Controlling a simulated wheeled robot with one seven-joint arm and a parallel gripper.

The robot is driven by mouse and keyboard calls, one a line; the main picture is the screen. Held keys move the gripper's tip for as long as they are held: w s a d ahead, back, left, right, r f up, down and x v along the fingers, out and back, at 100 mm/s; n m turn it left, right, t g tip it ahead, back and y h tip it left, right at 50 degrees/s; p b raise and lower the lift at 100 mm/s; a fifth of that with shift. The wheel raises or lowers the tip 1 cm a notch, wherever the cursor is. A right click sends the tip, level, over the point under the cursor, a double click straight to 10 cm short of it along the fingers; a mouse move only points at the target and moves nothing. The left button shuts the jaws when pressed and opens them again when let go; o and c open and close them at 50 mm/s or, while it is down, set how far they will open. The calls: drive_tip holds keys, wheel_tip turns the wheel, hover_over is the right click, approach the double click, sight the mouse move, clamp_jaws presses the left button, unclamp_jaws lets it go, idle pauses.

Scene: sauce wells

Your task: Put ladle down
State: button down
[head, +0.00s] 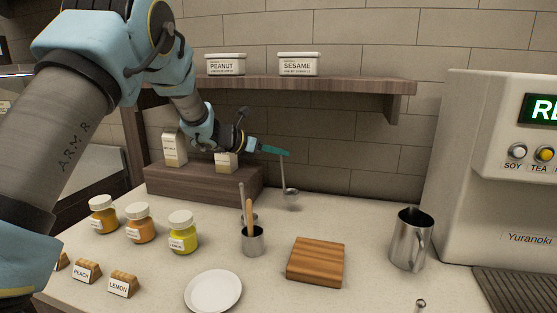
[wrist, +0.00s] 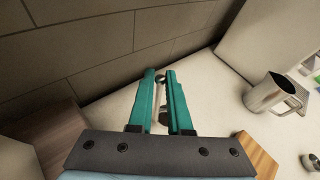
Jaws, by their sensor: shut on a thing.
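The ladle (head: 290,191) is a small metal one with a thin upright handle, and it hangs bowl down near the back wall. My gripper (head: 276,151) is shut on the top of its handle. The bowl is a little above the pale counter (head: 340,215), with a faint shadow below it. In the wrist view the two green fingers (wrist: 160,76) point at the back of the counter, and part of the ladle (wrist: 159,80) shows between them, mostly hidden.
A wooden board (head: 316,260), a metal pitcher (head: 410,238) and a metal cup with utensils (head: 252,240) stand nearer the front. A white plate (head: 213,291) lies at the front. A wooden shelf (head: 300,85) overhangs the back. The counter around the ladle is clear.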

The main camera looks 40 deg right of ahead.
wheel_tip(320, 180, down, 4)
drive_tip(key=p, duration=0.2)
drive_tip(key=shift+w+d+p, duration=0.1)
drive_tip(key=shift+d+p, duration=0.05)
drive_tip(key=shift+p, duration=0.2)
drive_tip(key=shift+f, duration=0.3)
drive_tip(key=shift+f, duration=0.1)
drive_tip(key=c, duration=0.8)
unclamp_jaws()
drive_tip(key=shift+c, duration=0.2)
drive_tip(key=b, duration=0.5)
approach(280, 164)
drive_tip(key=shift+w+a, duration=0.7)
drive_tip(key=shift+a, duration=0.05)
